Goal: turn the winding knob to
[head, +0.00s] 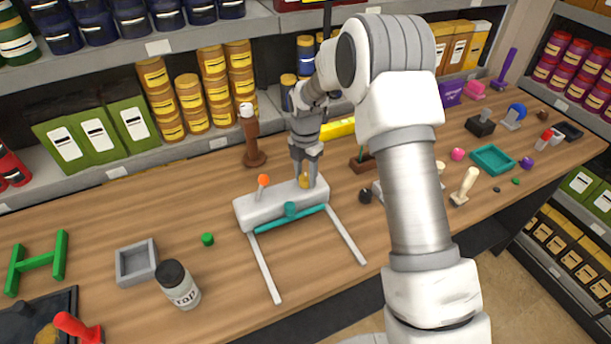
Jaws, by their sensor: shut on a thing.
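A white device (266,206) lies on the wooden counter. It has an orange-tipped lever (263,181), a teal round knob (290,208), a teal bar along its front and two white rails reaching forward. My gripper (304,180) points down at the right end of the device. It is shut on a small gold knob (305,182) on top, which seems to be the winding knob. The fingers hide most of this knob, and I cannot tell how far it is turned.
A brown pepper-mill-like post (250,137) stands behind the device. Several small items, including a teal tray (492,160), lie to the right.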

